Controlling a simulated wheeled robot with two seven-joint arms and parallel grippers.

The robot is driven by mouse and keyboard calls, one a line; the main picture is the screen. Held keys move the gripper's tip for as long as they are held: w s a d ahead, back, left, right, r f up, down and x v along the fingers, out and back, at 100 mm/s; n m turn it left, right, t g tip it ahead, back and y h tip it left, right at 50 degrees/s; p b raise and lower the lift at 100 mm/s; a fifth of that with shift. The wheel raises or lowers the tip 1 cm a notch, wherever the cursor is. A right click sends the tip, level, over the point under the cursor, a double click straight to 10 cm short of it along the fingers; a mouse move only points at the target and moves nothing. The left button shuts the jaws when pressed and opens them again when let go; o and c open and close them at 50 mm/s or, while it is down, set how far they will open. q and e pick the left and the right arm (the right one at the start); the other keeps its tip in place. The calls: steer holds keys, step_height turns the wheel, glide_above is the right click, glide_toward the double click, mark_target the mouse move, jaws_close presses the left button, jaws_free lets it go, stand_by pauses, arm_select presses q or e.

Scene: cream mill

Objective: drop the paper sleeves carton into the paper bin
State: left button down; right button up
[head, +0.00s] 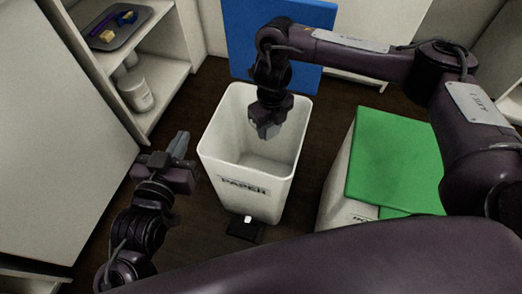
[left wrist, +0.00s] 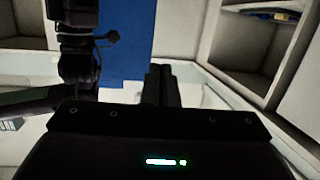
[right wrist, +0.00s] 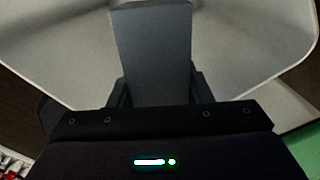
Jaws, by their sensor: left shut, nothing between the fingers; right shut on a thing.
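The paper bin (head: 265,203) is an open-topped white bin labelled PAPER, upright on the floor in the middle of the head view. My right gripper (head: 266,122) reaches over it from the back, pointing down within its opening. It is shut on the paper sleeves carton, seen as a plain grey block (right wrist: 152,50) between its fingers in the right wrist view. In the head view the carton is hard to tell from the fingers. My left gripper (head: 180,145) is shut and empty, left of the bin and apart from it.
A green-lidded bin (head: 395,155) stands right of the paper bin. A black pedal (head: 245,229) is at the paper bin's foot. A blue panel (head: 245,40) stands behind. Shelves at upper left hold a grey tray (head: 115,28) and a white jar (head: 136,93).

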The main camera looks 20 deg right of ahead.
arm_select(q)
steer(key=shift+w+r+t+h, duration=0.25)
steer(key=shift+r+t, duration=0.25)
steer(key=shift+r, duration=0.55)
steer(key=shift+w+r+t+h, duration=0.2)
steer(key=shift+r+t, duration=0.3)
steer(key=shift+r, duration=0.55)
arm_select(e)
steer(key=shift+f, duration=0.25)
steer(key=o, duration=1)
steer(key=shift+o, duration=0.2)
